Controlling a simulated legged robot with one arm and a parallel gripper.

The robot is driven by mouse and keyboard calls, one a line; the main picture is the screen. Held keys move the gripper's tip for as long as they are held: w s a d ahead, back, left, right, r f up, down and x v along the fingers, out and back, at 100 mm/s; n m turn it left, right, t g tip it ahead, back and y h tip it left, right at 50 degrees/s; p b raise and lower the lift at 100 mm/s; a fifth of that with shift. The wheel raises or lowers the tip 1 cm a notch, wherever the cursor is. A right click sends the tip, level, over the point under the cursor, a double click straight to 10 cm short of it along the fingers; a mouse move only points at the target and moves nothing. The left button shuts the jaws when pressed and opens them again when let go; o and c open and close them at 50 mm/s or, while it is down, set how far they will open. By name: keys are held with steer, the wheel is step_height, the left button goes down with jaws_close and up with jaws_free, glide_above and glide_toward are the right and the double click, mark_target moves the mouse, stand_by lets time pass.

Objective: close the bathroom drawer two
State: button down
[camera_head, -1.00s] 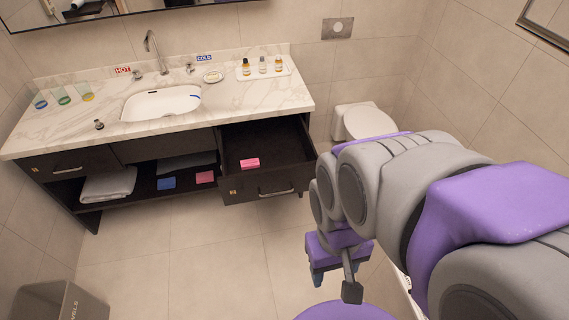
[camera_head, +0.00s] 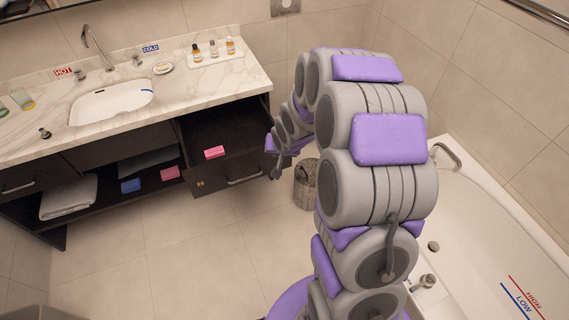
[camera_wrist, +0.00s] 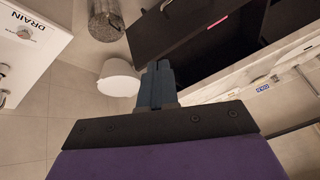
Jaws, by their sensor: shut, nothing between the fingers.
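The right-hand drawer (camera_head: 228,182) under the counter is pulled open, with a dark front, a bar handle and a small pink box (camera_head: 214,152) inside. The left drawer (camera_head: 22,181) is shut. In the wrist view, my gripper (camera_wrist: 158,72) is shut and empty, its blue-grey fingers together. The open drawer (camera_wrist: 165,30) lies just beyond and right of the fingertips there. In the head view my gripper is beside the drawer's right front corner, partly hidden by my arm. I cannot tell whether it touches the drawer.
A marble counter (camera_head: 125,117) with a sink (camera_head: 108,104) spans the back left. A bathtub (camera_head: 480,255) is at the right. Tiled floor before the drawer is clear.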

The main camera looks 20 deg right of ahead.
steer(key=w+d+f+m+t+y+b, duration=0.1)
steer(key=w+d+f+m+t, duration=0.15)
steer(key=w+f, duration=0.4)
steer(key=w+d+f+m+t, duration=0.2)
steer(key=w+f+t, duration=0.1)
steer(key=f, duration=0.7)
steer(key=s+d+f+m+t+h+b, duration=0.1)
steer(key=s+d+f+m+t, duration=0.3)
steer(key=s+f+m+t, duration=0.45)
steer(key=g+b, duration=0.2)
steer(key=b, duration=0.3)
glide_toward(285, 162)
steer(key=w+a+r, duration=0.2)
steer(key=w+r, duration=0.2)
steer(key=w, duration=0.2)
steer(key=shift+w+d+r+b, duration=0.1)
steer(key=shift+w+d+b, duration=0.2)
steer(key=shift+w, duration=0.15)
steer(key=shift+w+r, duration=0.1)
